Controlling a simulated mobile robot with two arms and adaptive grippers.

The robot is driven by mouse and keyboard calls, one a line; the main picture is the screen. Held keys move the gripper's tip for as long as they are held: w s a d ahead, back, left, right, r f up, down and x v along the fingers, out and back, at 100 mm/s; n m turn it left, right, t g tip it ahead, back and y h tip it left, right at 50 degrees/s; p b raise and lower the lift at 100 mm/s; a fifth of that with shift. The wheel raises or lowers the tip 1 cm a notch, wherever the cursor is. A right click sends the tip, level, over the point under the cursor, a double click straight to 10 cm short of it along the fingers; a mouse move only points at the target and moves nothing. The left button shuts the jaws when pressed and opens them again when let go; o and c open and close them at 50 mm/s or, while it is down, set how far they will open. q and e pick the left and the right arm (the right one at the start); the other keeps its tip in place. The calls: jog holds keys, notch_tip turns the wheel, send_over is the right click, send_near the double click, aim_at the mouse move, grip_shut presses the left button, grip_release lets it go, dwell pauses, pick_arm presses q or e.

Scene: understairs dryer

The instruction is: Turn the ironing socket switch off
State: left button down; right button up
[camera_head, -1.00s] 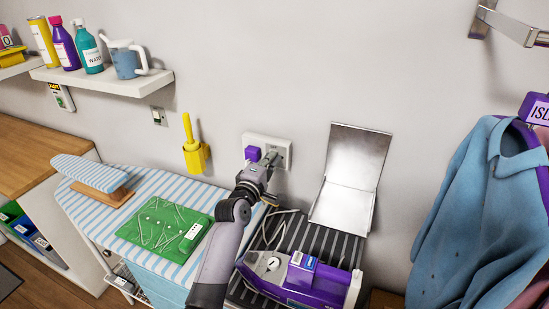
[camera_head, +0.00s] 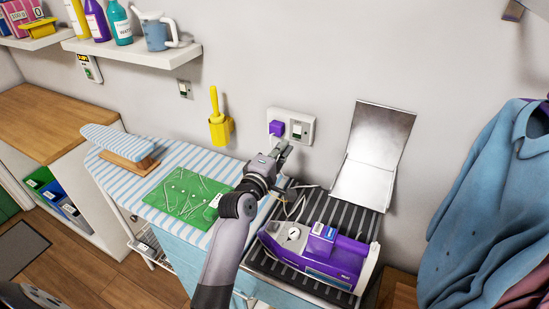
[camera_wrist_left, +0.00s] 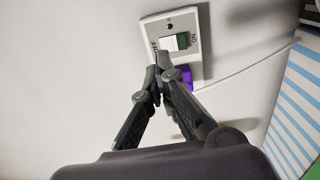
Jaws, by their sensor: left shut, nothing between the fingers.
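The socket plate (camera_head: 308,126) is white and fixed to the wall above the ironing board. A purple plug (camera_head: 276,128) sits in its left part, and the switch (camera_head: 297,130) is to the right. In the left wrist view the switch (camera_wrist_left: 174,42) is a white rocker with a green strip at its ON end; OFF is marked at the other end. The purple plug (camera_wrist_left: 186,76) is partly hidden behind my fingers. My left gripper (camera_head: 283,148) is shut and empty, just below the plate in the head view. In the wrist view its tips (camera_wrist_left: 160,68) appear close to the switch; contact cannot be told.
A purple iron (camera_head: 325,258) lies on a dark ribbed rest, with a raised metal plate (camera_head: 374,150) behind it. A yellow holder (camera_head: 220,130) hangs left of the socket. The striped ironing board (camera_head: 158,187) carries a green cloth (camera_head: 178,192). Clothes hang at right.

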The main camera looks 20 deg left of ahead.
pick_arm(q)
jog(key=s, duration=0.3)
jog(key=s+r, duration=0.1)
jog(key=s, duration=0.1)
jog(key=shift+a, duration=0.1)
pick_arm(e)
jog(key=shift+s+a+f, duration=0.2)
jog(key=shift+s, duration=0.2)
jog(key=shift+s+a+f, duration=0.15)
jog(key=shift+s, duration=0.2)
pick_arm(q)
jog(key=shift+f, duration=0.1)
pick_arm(e)
jog(key=shift+w+a, duration=0.15)
